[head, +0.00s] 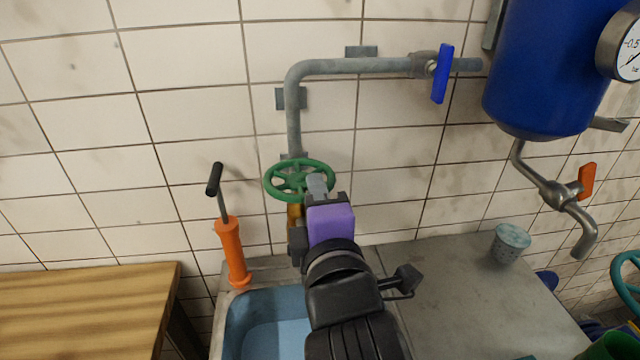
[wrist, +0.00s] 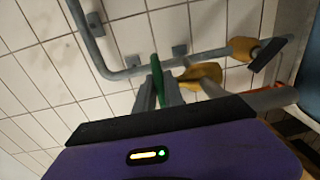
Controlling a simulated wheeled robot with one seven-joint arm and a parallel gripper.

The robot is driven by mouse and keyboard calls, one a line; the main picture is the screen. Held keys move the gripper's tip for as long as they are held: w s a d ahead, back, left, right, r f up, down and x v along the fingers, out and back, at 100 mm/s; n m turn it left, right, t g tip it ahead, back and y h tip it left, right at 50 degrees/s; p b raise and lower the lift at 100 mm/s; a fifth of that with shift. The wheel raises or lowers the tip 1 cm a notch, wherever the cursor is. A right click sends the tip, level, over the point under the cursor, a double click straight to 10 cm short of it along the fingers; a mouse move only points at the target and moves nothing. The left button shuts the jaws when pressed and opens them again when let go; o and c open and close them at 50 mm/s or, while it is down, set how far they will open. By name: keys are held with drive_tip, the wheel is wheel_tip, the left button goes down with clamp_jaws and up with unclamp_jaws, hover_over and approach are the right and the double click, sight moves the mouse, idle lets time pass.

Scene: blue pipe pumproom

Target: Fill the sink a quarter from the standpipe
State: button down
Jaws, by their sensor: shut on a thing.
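The standpipe (head: 292,120) is a grey pipe on the tiled wall, also seen in the wrist view (wrist: 88,45). A green handwheel (head: 283,190) sits at its lower end above a brass body (head: 294,216); in the wrist view the wheel shows edge-on (wrist: 156,72). My gripper (head: 317,184) is shut on the wheel's near right rim. Its fingers (wrist: 157,95) pinch the rim in the wrist view. The blue sink (head: 236,318) lies below, partly hidden by my arm. A lighter blue surface shows inside it; whether that is water I cannot tell. The spout outlet is hidden in the head view.
An orange hand pump (head: 232,250) stands at the sink's back left corner. A blue lever (head: 442,74) is on the upper pipe. A speckled cup (head: 510,243) stands on the grey counter (head: 450,290). A blue tank (head: 545,70) hangs at right. A wooden table (head: 80,305) is at left.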

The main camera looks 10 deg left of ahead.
drive_tip(key=shift+a+f+m+h, duration=0.1)
drive_tip(key=shift+m+h, duration=0.2)
drive_tip(key=shift+h, duration=0.1)
drive_tip(key=c, duration=1.5)
unclamp_jaws()
drive_tip(key=shift+s, duration=0.1)
drive_tip(key=v, duration=0.7)
drive_tip(key=shift+s+b, duration=0.35)
